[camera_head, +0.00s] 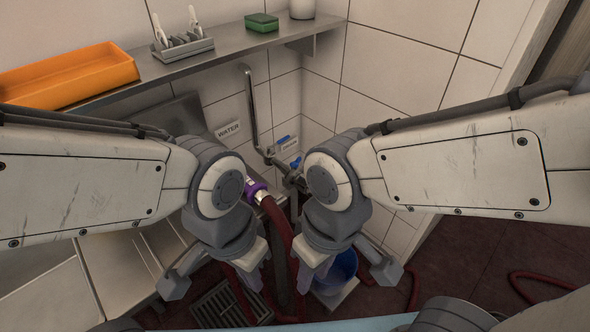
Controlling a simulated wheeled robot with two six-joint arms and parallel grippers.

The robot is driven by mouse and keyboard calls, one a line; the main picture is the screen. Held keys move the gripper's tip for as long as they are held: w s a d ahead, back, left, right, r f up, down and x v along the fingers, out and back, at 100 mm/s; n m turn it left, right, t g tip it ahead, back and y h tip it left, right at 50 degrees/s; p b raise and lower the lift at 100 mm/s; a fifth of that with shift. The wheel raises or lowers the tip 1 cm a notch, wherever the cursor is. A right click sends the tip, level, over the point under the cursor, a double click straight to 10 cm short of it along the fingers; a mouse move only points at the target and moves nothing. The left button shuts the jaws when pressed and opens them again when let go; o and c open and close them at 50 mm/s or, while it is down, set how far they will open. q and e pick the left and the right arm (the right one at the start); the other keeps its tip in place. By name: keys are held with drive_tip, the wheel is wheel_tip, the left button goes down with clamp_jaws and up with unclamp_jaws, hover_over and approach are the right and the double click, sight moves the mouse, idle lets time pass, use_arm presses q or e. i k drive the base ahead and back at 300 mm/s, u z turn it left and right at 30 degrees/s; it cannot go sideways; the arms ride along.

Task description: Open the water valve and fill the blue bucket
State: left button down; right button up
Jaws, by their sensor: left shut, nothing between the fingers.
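The blue bucket (345,264) stands low near the corner, partly hidden behind my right gripper (346,278). A metal pipe (251,110) runs down the tiled wall to fittings with blue parts (284,140). I cannot tell which part is the water valve or how it is set; my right arm hides some of the fittings. A sign reading WATER (228,130) is on the wall. My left gripper (213,284) is shut and empty, left of the bucket. My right gripper is in front of the bucket; its fingertips are unclear.
A dark red hose (278,220) with a purple collar (256,190) hangs between my arms. A floor drain grate (225,306) lies below. A wall shelf holds an orange tray (65,80), a rack (183,48) and a green sponge (262,22). A metal counter (45,295) fills the lower left.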

sight(268, 149)
drive_tip(key=z, duration=0.9)
drive_tip(key=i, duration=0.55)
drive_tip(key=u, duration=2.05)
